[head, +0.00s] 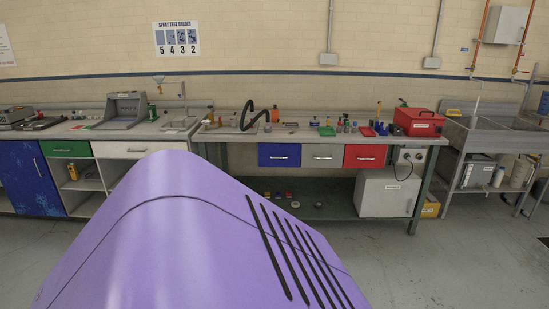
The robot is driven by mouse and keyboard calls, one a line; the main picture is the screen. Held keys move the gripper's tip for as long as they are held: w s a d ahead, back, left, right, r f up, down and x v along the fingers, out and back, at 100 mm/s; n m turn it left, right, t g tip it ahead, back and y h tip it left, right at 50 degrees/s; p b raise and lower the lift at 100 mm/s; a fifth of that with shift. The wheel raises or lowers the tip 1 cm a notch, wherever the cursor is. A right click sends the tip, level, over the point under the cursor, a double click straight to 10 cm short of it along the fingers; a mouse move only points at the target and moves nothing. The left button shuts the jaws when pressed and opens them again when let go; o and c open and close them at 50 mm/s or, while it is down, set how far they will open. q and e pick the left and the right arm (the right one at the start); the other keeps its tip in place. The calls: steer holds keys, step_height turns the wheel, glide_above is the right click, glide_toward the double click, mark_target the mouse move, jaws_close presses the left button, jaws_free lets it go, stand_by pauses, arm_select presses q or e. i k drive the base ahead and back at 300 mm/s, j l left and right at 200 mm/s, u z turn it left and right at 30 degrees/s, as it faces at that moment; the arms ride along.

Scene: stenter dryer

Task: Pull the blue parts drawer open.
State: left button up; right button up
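The blue parts drawer (279,155) is the left one of three drawers under the workbench top, with a light bar handle on its front. Its front looks level with the grey drawer (323,156) beside it, so it appears shut. The red drawer (365,156) is at the right of the row. Neither of my grippers is in the head view. Nothing is seen touching the drawer.
A large purple slotted body (180,215) fills the lower left foreground and hides part of the floor and left bench. A red box (418,122) and small items stand on the workbench. A grey cabinet (385,194) sits below. Floor (440,265) at right is clear.

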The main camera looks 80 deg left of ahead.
mark_target(270, 154)
steer(key=u, duration=2.6)
steer(key=i+l, duration=0.15)
steer(key=i, duration=0.35)
steer(key=i+l, duration=0.2)
steer(key=i, duration=0.3)
steer(key=i+l, duration=0.15)
steer(key=i, duration=0.35)
steer(key=i+l, duration=0.15)
steer(key=i, duration=0.3)
steer(key=i+l, duration=0.2)
steer(key=i, duration=0.3)
steer(key=i+l, duration=0.15)
steer(key=i, duration=0.35)
steer(key=i+l, duration=0.15)
steer(key=i, duration=0.35)
steer(key=u, duration=0.05)
